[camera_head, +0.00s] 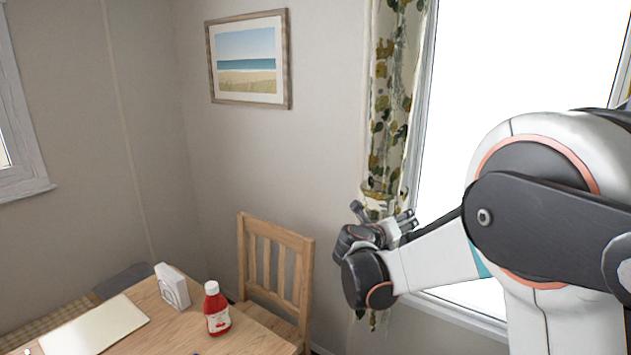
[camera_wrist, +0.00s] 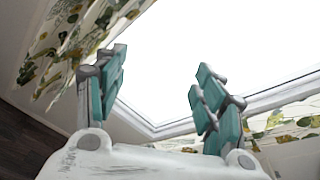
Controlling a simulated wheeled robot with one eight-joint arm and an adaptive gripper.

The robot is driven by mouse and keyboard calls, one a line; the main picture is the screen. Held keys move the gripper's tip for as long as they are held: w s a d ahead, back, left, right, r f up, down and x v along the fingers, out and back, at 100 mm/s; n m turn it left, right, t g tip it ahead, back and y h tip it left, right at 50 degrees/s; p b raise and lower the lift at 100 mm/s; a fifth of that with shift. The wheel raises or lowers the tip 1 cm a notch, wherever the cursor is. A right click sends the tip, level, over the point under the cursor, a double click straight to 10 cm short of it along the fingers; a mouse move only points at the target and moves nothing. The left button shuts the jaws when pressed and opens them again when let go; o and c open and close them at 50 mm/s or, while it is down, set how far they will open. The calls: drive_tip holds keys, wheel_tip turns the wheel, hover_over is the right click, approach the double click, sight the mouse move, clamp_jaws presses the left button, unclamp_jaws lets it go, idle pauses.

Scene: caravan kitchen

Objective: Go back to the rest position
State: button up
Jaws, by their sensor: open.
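My gripper (camera_head: 385,220) is raised in front of the curtain beside the window, to the right of the chair. In the wrist view my gripper (camera_wrist: 160,95) has its two teal-padded fingers wide apart, with nothing between them. Behind the fingers are the bright window (camera_wrist: 165,50) and parts of the patterned curtain (camera_wrist: 60,55). My arm fills the right side of the head view and hides part of the window.
A wooden table (camera_head: 160,318) at lower left holds a red bottle (camera_head: 217,310), a white napkin holder (camera_head: 172,287) and a pale board (camera_head: 95,328). A wooden chair (camera_head: 275,262) stands behind it. A picture (camera_head: 248,60) hangs on the wall.

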drive_tip(key=s+d+r+m+g+y, duration=0.1)
drive_tip(key=s+m+g+y, duration=0.1)
drive_tip(key=s+m, duration=0.85)
drive_tip(key=s+d+r+m+g+y, duration=0.1)
drive_tip(key=s+d+m+g+y, duration=0.1)
drive_tip(key=s+m, duration=0.8)
drive_tip(key=s+a+f+m+y, duration=0.2)
drive_tip(key=s+a+m, duration=0.1)
drive_tip(key=s+m, duration=0.4)
drive_tip(key=s+a+f+m+g+y, duration=0.1)
drive_tip(key=s+a+f+m+y, duration=0.2)
drive_tip(key=s+m, duration=0.5)
drive_tip(key=s, duration=0.4)
drive_tip(key=shift+s+a+f, duration=0.2)
drive_tip(key=shift+s+a, duration=0.05)
drive_tip(key=shift+s, duration=0.05)
drive_tip(key=shift+m, duration=0.25)
drive_tip(key=shift+c, duration=0.5)
